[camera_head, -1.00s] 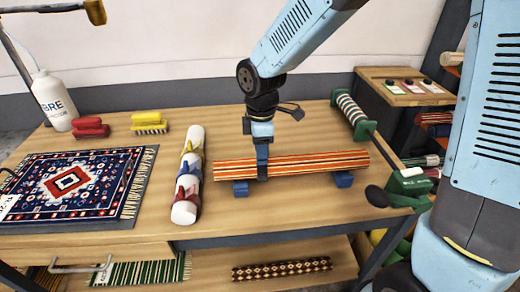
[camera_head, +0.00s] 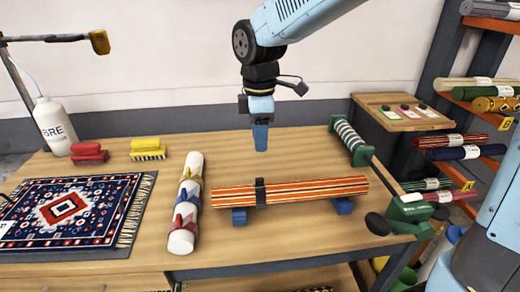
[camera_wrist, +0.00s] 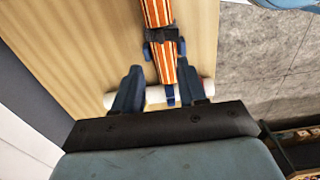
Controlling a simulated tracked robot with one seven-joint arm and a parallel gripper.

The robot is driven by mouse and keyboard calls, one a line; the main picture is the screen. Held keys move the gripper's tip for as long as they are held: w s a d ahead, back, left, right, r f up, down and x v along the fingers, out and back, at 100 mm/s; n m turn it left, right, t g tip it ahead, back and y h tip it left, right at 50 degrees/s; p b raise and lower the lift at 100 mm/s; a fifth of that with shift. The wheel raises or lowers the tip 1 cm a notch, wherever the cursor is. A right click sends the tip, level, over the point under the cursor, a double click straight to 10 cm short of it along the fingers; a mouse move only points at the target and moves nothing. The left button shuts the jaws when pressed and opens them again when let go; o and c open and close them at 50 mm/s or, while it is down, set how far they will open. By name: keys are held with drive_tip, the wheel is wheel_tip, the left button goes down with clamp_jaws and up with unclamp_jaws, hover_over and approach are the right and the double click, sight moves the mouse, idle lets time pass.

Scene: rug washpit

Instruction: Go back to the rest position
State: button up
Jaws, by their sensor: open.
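My gripper (camera_head: 261,136) hangs over the wooden workbench, above and behind an orange-striped rolled rug. The rolled rug (camera_head: 315,190) has a dark band (camera_head: 260,191) around it left of its middle and lies on two blue supports, one of them the right support (camera_head: 343,206). In the wrist view my gripper (camera_wrist: 168,88) has its two blue fingers spread apart with nothing held. The rolled rug (camera_wrist: 157,15) lies beyond the fingers there, clear of them. A white roll with coloured clips (camera_head: 181,242) lies left of the rug.
A patterned rug (camera_head: 68,205) lies flat at the left of the workbench (camera_head: 210,257). Red and yellow brushes (camera_head: 148,150) and a white bottle (camera_head: 55,125) stand behind it. A green-ended roller (camera_head: 348,138) is at the right, near a rack of rolled rugs (camera_head: 468,152).

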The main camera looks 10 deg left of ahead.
drive_tip(key=s+d+r+m+t, duration=0.1)
drive_tip(key=d+r+m, duration=0.3)
drive_tip(key=d, duration=0.5)
drive_tip(key=s+d+r+m+t, duration=0.1)
drive_tip(key=d+r+m+t, duration=0.15)
drive_tip(key=d+m, duration=0.5)
drive_tip(key=s+d+m+t, duration=0.2)
drive_tip(key=s+d+m, duration=0.6)
drive_tip(key=d, duration=0.5)
drive_tip(key=shift+s+d+r+m, duration=0.3)
drive_tip(key=shift+s+d+m, duration=0.1)
drive_tip(key=shift+m, duration=0.25)
